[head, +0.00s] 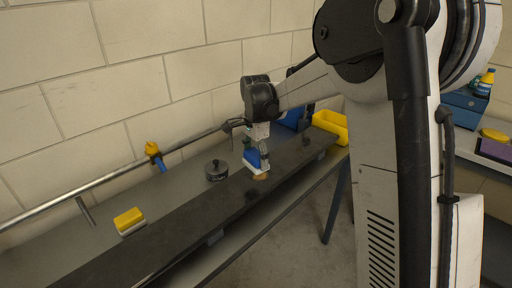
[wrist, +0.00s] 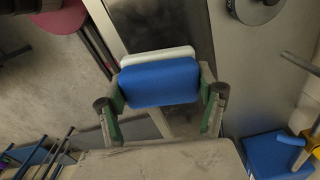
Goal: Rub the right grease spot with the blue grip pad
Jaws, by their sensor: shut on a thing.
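The blue grip pad (head: 254,160) has a blue top and a white base. My gripper (head: 259,148) is shut on it and holds it over the long dark panel (head: 185,224). In the wrist view the blue pad (wrist: 160,82) sits between the two fingers of my gripper (wrist: 162,92), its white edge showing beyond it. A brownish spot (head: 261,177) shows on the panel right at the pad's lower right edge. A fainter dark mark (head: 250,190) lies in front of it. Whether the pad touches the panel is unclear. The wrist view shows no spot, as the pad hides the panel beneath.
A yellow pad with a white base (head: 129,221) lies at the left of the bench. A dark round lidded object (head: 216,170) stands behind the panel. A metal rail (head: 95,190) runs along the wall. A yellow bin (head: 331,125) stands at the far end.

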